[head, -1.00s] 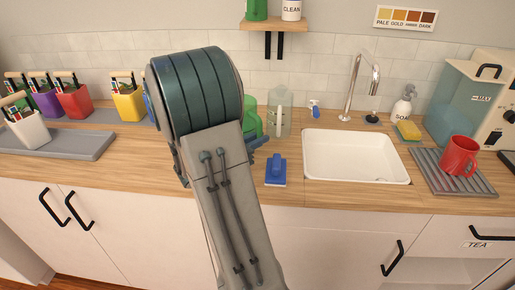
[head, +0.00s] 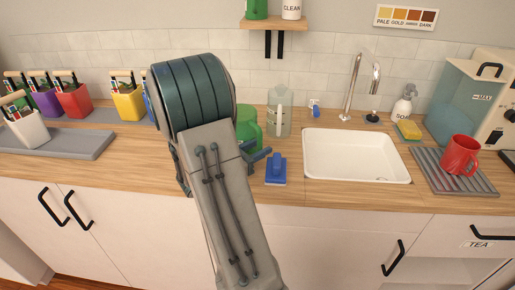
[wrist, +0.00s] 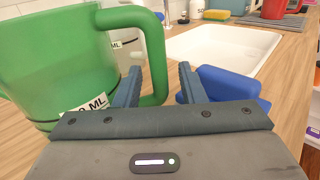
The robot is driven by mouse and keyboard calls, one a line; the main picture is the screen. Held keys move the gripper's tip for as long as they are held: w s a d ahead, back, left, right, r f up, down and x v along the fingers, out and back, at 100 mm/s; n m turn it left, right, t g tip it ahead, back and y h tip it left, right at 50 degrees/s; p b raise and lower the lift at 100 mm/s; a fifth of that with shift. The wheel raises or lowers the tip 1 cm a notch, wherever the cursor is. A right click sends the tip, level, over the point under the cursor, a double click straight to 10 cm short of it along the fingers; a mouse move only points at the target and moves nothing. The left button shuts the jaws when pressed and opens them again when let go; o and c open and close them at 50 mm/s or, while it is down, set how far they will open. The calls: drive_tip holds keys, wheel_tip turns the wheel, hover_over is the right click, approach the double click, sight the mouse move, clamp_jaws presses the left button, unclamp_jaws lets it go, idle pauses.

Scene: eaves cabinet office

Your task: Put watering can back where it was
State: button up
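No thing with a clear watering-can spout shows. A green jug-like vessel (head: 246,128) stands on the counter left of the sink, partly hidden behind my arm. In the wrist view the green vessel (wrist: 55,60) fills the left side, with a big loop handle and a white label ending in "ML". My gripper (wrist: 158,80) is open. The upright part of the handle shows between its two fingers, with a gap on the right; I cannot tell whether the left finger touches it. In the head view my gripper (head: 260,156) is mostly hidden by my arm.
A blue scrubber-like block (head: 276,172) lies close right of my gripper. A clear jug (head: 280,112) stands behind, by the white sink (head: 356,157). Tool-filled caddies, including a yellow one (head: 128,105), stand left. A red mug (head: 459,156) sits on a ridged mat (head: 478,188).

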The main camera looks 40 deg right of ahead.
drive_tip(key=shift+r, duration=0.3)
drive_tip(key=a, duration=0.7)
drive_tip(key=w+a, duration=0.1)
drive_tip(key=a, duration=0.3)
drive_tip(key=shift+a, duration=0.3)
drive_tip(key=shift+s+a, duration=0.2)
drive_tip(key=s+a+f+m+g+y, duration=0.1)
drive_tip(key=s+a+m+g+y, duration=0.3)
drive_tip(key=s+m+y, duration=0.5)
drive_tip(key=s+a+r+m+t+y, duration=0.1)
drive_tip(key=a+m+t+y, duration=0.6)
drive_tip(key=a, duration=0.8)
drive_tip(key=shift+s+r+m+t+y, duration=0.3)
drive_tip(key=shift+s+m+y, duration=0.2)
drive_tip(key=shift+y, duration=0.4)
